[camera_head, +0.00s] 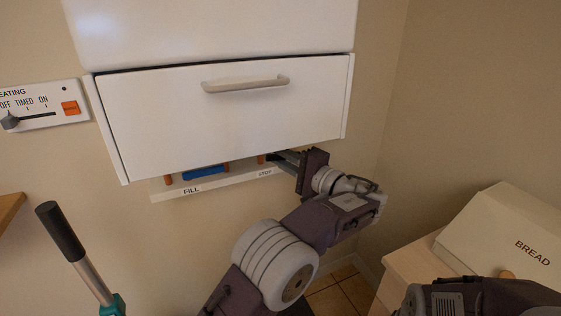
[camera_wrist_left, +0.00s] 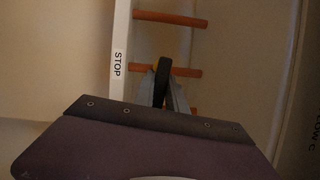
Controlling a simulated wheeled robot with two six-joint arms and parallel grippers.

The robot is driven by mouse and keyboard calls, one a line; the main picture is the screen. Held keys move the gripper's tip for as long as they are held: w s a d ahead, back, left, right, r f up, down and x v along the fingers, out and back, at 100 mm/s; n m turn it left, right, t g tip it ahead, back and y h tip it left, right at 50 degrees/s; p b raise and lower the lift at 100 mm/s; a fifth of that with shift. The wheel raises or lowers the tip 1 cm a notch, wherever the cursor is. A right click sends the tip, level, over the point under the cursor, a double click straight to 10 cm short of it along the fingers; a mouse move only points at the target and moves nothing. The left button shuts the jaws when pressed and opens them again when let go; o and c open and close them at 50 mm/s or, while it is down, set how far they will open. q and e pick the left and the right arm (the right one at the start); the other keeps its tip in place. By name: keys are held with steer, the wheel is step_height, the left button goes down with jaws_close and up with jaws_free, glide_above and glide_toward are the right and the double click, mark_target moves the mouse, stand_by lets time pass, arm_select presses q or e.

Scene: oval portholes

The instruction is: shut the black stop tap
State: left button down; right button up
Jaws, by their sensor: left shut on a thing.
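The black stop tap (camera_wrist_left: 163,76) shows in the left wrist view as a dark lever at a copper pipe, beside the STOP label (camera_wrist_left: 118,63). My left gripper (camera_wrist_left: 166,90) is shut on this lever. In the head view my left gripper (camera_head: 275,157) reaches from the right in under the white boiler, just above the STOP label (camera_head: 265,173). The fingers mostly hide the tap there. My right gripper is out of view; only part of my right arm shows at the bottom right.
The boiler's white front panel (camera_head: 230,120) with a handle (camera_head: 245,84) hangs directly above. A blue lever (camera_head: 203,173) sits left by the FILL label (camera_head: 191,190). A heating control (camera_head: 42,106) is on the wall. A bread bin (camera_head: 500,235) stands right; a teal-and-black handled tool (camera_head: 75,250) stands left.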

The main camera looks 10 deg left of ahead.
arm_select(q)
steer(key=shift+n, duration=0.5)
steer(key=shift+h, duration=0.3)
steer(key=shift+r, duration=0.1)
steer(key=c, duration=1.4)
jaws_free()
steer(key=shift+o, duration=0.2)
steer(key=shift+d, duration=0.1)
steer(key=p+v, duration=0.1)
steer(key=v, duration=0.8)
steer(key=shift+g, duration=0.3)
